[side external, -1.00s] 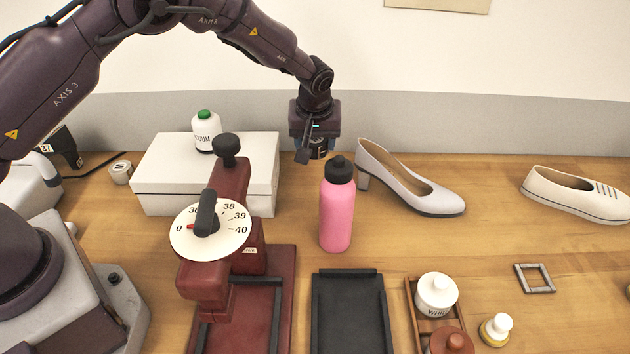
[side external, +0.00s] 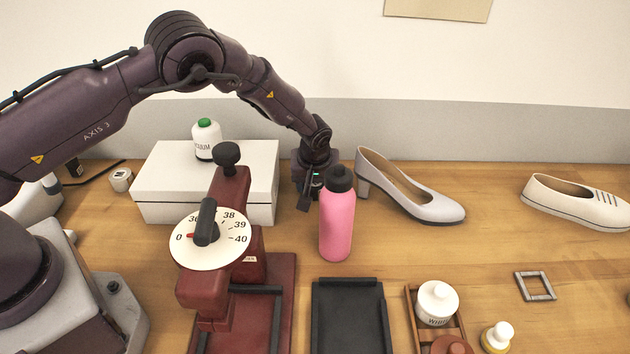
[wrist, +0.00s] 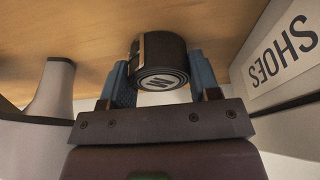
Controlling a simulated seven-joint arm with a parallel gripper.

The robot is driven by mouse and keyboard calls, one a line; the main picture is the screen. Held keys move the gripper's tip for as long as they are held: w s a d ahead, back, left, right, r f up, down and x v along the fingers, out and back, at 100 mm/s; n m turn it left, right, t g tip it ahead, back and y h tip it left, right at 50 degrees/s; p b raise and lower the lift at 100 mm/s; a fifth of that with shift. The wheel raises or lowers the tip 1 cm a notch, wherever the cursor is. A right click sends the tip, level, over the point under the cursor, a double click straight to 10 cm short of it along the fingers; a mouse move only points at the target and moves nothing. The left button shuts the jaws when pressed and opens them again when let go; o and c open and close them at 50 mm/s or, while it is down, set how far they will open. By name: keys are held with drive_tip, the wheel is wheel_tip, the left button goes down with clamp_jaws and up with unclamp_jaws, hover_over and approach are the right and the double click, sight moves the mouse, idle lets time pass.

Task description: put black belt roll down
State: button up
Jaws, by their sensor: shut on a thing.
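The black belt roll (wrist: 160,62) is a coiled strap with a pale mark on its lower face, seen in the wrist view. My gripper (wrist: 158,80) is shut on it, with a blue finger pad on each side. In the side external view my gripper (side external: 312,200) is low behind the pink bottle, between the white box and the grey heeled shoe. The bottle hides part of the gripper there, and I cannot make out the roll. Whether the roll touches the wooden table (side external: 450,255) cannot be told.
The white box (side external: 165,208) stands close left of my gripper, with a green-capped bottle (side external: 206,140) on it. The pink bottle (side external: 337,222) stands in front and the heeled shoe (side external: 415,195) to the right. A red shoe-stretching device (side external: 220,280) and black tray (side external: 350,315) are nearer.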

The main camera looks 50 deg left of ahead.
drive_tip(key=o, duration=1)
drive_tip(key=shift+c, duration=0.2)
drive_tip(key=v, duration=1.2)
drive_tip(key=shift+r, duration=0.2)
drive_tip(key=s+a+r+m+t+h, duration=0.1)
drive_tip(key=s+r+m, duration=0.1)
drive_tip(key=s+r, duration=0.65)
drive_tip(key=s+a+r+m+h, duration=0.15)
drive_tip(key=s+r, duration=0.35)
drive_tip(key=r, duration=0.6)
drive_tip(key=s+r+m+t, duration=0.2)
drive_tip(key=s+m, duration=0.3)
drive_tip(key=s, duration=1.2)
drive_tip(key=shift+s+a+r, duration=0.2)
drive_tip(key=shift+a+r, duration=0.15)
drive_tip(key=shift+r, duration=0.05)
